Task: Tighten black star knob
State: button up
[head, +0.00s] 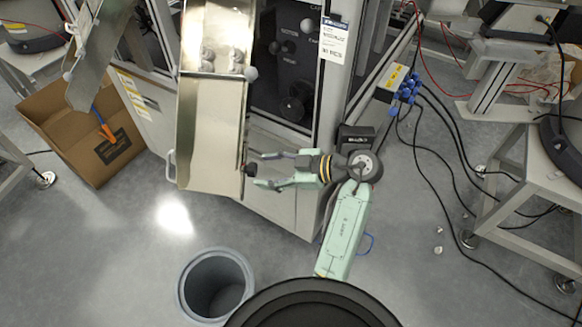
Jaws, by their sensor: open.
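A small black knob (249,170) sits on the right edge of a shiny metal chute (212,140). Its star shape is too small to make out. My gripper (261,170) points left at the knob, with its two pale green fingers spread apart. One fingertip is above the knob in the picture and the other below it. The knob is at or just beyond the line between the fingertips; I cannot tell whether either finger touches it. Nothing is held in the fingers.
A machine cabinet (287,195) stands behind the chute, with dark knobs inside (292,108). A cardboard box (60,120) is at left. A grey bin (214,284) stands on the floor below. Blue connectors (403,92) and loose black cables are at right. The floor at lower left is clear.

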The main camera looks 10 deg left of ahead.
jog(key=v, duration=0.9)
jog(key=shift+d, duration=0.2)
jog(key=shift+r, duration=0.1)
